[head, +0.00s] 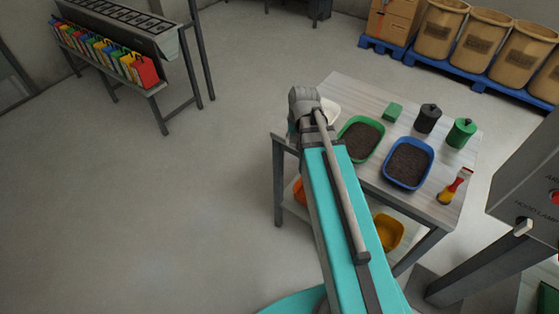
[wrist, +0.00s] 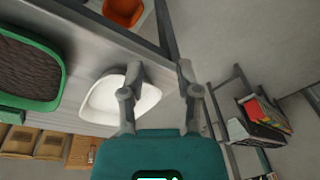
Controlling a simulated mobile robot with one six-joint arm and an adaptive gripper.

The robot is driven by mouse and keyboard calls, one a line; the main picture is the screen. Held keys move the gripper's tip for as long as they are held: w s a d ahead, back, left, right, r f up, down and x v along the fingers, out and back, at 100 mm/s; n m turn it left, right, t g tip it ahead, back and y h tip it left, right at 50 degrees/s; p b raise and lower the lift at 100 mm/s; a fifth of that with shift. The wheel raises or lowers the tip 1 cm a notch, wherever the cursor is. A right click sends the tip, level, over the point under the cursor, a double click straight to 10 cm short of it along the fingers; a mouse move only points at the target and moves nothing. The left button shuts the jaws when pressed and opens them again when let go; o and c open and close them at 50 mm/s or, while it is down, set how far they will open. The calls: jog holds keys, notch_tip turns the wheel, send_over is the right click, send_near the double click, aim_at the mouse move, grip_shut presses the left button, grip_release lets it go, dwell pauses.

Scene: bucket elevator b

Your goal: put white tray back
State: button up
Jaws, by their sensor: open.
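The white tray (wrist: 100,101) is empty and sits at the table's edge in the wrist view. In the head view only part of the white tray (head: 331,110) shows, the rest hidden behind my arm. My gripper (wrist: 159,68) is open. Its left finger overlaps the tray in the wrist view, and the tray's right rim shows between the two fingers. I cannot tell whether a finger touches it. The fingers are hidden in the head view.
On the table (head: 350,92) stand a green tray (head: 361,140) and a blue tray (head: 408,164) of dark soil, a green block (head: 393,112), a black canister (head: 428,119), a green canister (head: 461,133) and a brush (head: 455,187). Orange (wrist: 123,11) and yellow (head: 388,233) trays lie below.

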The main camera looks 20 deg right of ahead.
jog(key=s+a+n+g, duration=0.1)
jog(key=s+a+n, duration=0.1)
jog(key=s+a, duration=0.5)
jog(key=shift+s+a+g, duration=0.2)
jog(key=shift+a+g, duration=0.05)
jog(key=shift+g, duration=0.05)
jog(key=shift+f, duration=0.1)
dwell(0.4)
